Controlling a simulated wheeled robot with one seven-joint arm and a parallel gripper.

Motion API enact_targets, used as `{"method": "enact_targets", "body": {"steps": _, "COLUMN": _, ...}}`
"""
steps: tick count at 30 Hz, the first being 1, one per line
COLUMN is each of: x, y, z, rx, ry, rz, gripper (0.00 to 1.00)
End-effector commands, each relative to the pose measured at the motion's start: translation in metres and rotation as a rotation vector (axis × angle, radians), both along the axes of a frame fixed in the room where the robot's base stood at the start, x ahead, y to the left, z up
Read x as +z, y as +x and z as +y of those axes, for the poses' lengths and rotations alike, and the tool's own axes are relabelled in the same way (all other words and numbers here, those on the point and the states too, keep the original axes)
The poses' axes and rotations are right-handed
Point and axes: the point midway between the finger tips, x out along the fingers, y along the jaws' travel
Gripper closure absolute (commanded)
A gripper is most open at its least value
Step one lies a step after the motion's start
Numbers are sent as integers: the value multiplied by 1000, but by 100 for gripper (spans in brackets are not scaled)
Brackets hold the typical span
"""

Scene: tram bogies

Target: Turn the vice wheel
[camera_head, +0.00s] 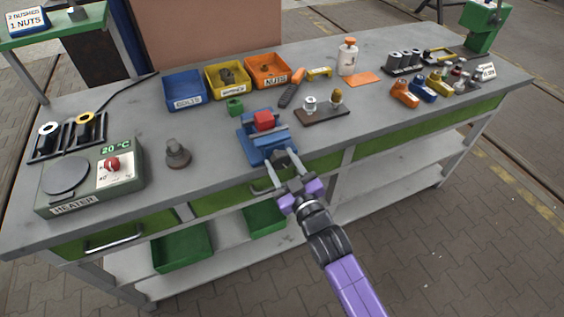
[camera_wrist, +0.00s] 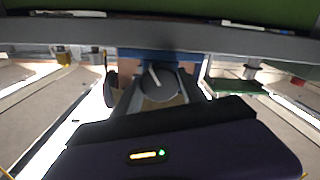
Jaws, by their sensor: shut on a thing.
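The blue vice (camera_head: 262,150) stands at the front edge of the grey workbench, with a red block (camera_head: 264,119) between its jaws. My gripper (camera_head: 282,158) reaches up to the front of the vice from the lower right. In the wrist view the vice wheel (camera_wrist: 158,88), a grey disc with a pale handle, sits between the two fingers of my gripper (camera_wrist: 157,97). The fingers are shut on the wheel, one at each side. In the head view the fingers partly hide the wheel.
A heater (camera_head: 92,181) and a dark stepped part (camera_head: 177,153) stand left of the vice. Blue, yellow and orange bins (camera_head: 268,72) are behind it. A brown block with two fittings (camera_head: 321,116) lies to its right. A drawer handle (camera_head: 114,242) juts from the bench front.

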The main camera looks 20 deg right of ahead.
Motion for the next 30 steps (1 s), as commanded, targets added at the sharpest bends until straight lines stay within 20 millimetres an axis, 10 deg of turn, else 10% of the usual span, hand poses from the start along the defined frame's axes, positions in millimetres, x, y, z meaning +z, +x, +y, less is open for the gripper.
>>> {"method": "enact_targets", "body": {"steps": 13, "x": -4, "y": -1, "z": 0, "rx": 0, "ry": -10, "rz": 7, "gripper": 93}}
{"method": "enact_targets", "body": {"steps": 14, "x": -4, "y": -1, "z": 0, "rx": 0, "ry": -10, "rz": 7, "gripper": 50}}
{"method": "enact_targets", "body": {"steps": 17, "x": -3, "y": -1, "z": 0, "rx": 0, "ry": -10, "rz": 6, "gripper": 31}}
{"method": "enact_targets", "body": {"steps": 30, "x": -3, "y": -9, "z": 0, "rx": -1, "ry": -9, "rz": 3, "gripper": 30}}
